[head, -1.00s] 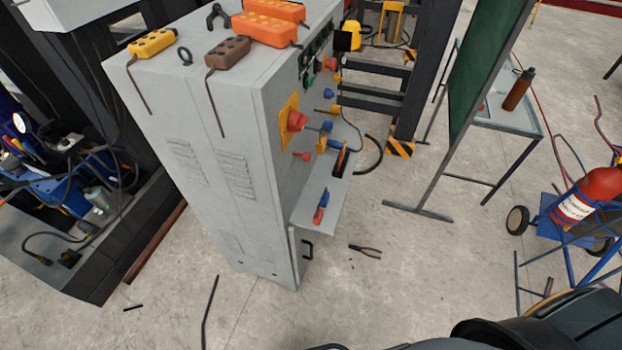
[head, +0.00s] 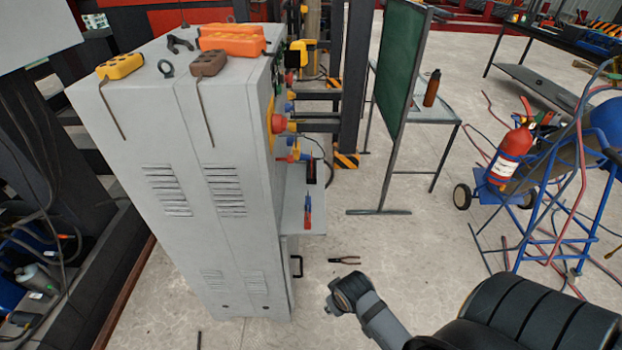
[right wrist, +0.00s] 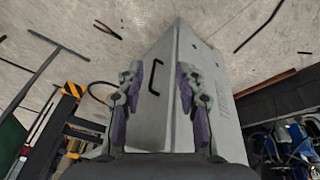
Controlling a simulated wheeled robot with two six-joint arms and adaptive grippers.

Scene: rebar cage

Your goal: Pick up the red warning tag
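I cannot make out a red warning tag in either view. A tall grey cabinet (head: 190,200) stands left of centre in the head view, its control side turned to the right and seen at a steep angle. A red knob on a yellow plate (head: 277,123) sticks out from that side. A small shelf (head: 317,215) below holds a red and blue tool (head: 308,208). My right gripper (right wrist: 160,100) is open and empty in the right wrist view, with the cabinet and its black handle (right wrist: 155,76) beyond the fingers. My left gripper is not in view.
Pliers (head: 345,260) lie on the floor right of the cabinet. A green board (head: 398,60) stands behind with a bottle (head: 432,88) beside it. A cart with a red fire extinguisher (head: 512,152) stands at the right. Open floor lies between cabinet and cart.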

